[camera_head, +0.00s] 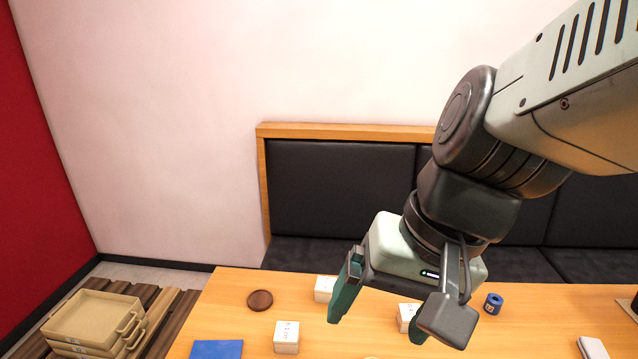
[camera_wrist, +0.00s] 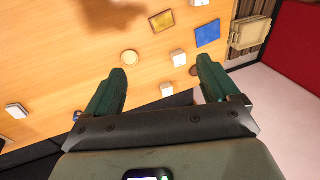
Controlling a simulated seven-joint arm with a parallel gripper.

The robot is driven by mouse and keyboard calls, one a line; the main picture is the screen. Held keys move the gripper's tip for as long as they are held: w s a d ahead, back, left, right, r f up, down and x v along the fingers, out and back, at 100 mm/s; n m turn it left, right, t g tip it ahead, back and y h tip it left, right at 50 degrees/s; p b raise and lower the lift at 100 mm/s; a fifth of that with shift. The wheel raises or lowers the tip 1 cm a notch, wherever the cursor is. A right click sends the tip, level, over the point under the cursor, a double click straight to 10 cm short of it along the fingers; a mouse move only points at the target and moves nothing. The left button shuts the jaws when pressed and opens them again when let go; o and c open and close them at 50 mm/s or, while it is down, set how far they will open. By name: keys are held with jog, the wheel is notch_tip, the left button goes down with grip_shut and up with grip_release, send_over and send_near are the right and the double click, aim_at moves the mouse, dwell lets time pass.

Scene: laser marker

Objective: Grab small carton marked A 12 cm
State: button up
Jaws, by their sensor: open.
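Several small white cartons stand on the table. One at the front left (camera_head: 286,338) has dark print on its top, too small to read surely; it also shows in the wrist view (camera_wrist: 178,57). A second carton (camera_head: 323,289) stands behind it, beside my gripper's left finger, and also shows in the wrist view (camera_wrist: 167,90). A third printed carton (camera_head: 405,317) is partly hidden by the right finger. I cannot tell which is marked A 12 cm. My gripper (camera_head: 391,318) is open and empty above the table; its fingers (camera_wrist: 161,70) are wide apart.
A white box (camera_head: 592,348) lies at the right on the wooden table (camera_head: 540,330). A blue roll (camera_head: 493,303), a dark round coaster (camera_head: 260,300) and a blue board (camera_head: 216,350) lie around. Trays (camera_head: 95,318) stand left.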

jog(key=w+a+f+m+g+y, duration=0.2)
jog(key=a+f+m+g+y, duration=0.3)
jog(key=a+f+m+y, duration=0.75)
jog(key=a+f+m+t, duration=0.1)
jog(key=a+f+m, duration=0.1)
jog(key=f, duration=0.4)
jog(key=s+a+f+m+t+h, duration=0.1)
jog(key=a+f+m+t, duration=0.1)
jog(key=f, duration=0.5)
jog(key=s+a+f+m+t+h, duration=0.1)
jog(key=a+f+m, duration=0.1)
jog(key=f, duration=0.4)
jog(key=shift+s+f+t, duration=0.1)
jog(key=shift+f+t, duration=0.2)
jog(key=shift+a+f, duration=0.2)
jog(key=shift+f, duration=0.1)
jog(key=x, duration=0.4)
jog(key=shift+a+f, duration=0.2)
jog(key=shift+a, duration=0.05)
jog(key=x, duration=0.5)
jog(key=shift+a+f, duration=0.15)
jog(key=shift+f, duration=0.3)
